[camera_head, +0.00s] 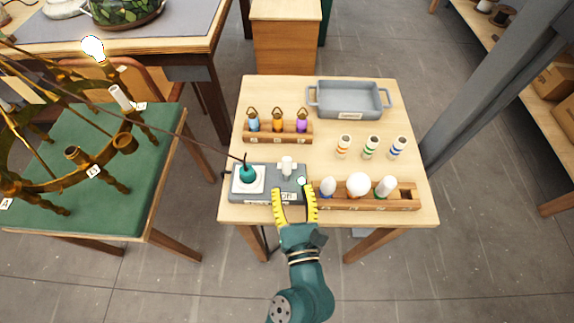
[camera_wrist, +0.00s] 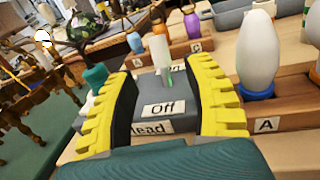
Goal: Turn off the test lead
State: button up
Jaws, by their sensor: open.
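The test lead box (camera_head: 262,196) is a grey block at the table's front left. A teal plug (camera_head: 248,174) stands in a white square on its left side. A white lever switch (camera_head: 287,164) rises near its back edge and also shows in the wrist view (camera_wrist: 160,50). An "Off" label (camera_wrist: 162,108) lies on the near side of the lever. My gripper (camera_head: 295,190) is open and empty, its yellow fingers over the box's front right part. In the wrist view the lever appears between the fingers, beyond the tips; I see no contact.
A wooden rack (camera_head: 345,202) with bulbs stands close to the right of my gripper. Coloured bottles in a holder (camera_head: 278,139), striped tubes (camera_head: 371,147) and a grey tray (camera_head: 350,100) are farther back. A brass chandelier (camera_head: 75,185) with a glowing bulb (camera_head: 93,48) is on the left.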

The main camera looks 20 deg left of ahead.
aim_at(288, 171)
jog(key=x, duration=0.7)
jog(key=shift+w+b, duration=0.1)
jog(key=shift+b, duration=0.3)
grip_shut()
jog(key=shift+f, duration=0.1)
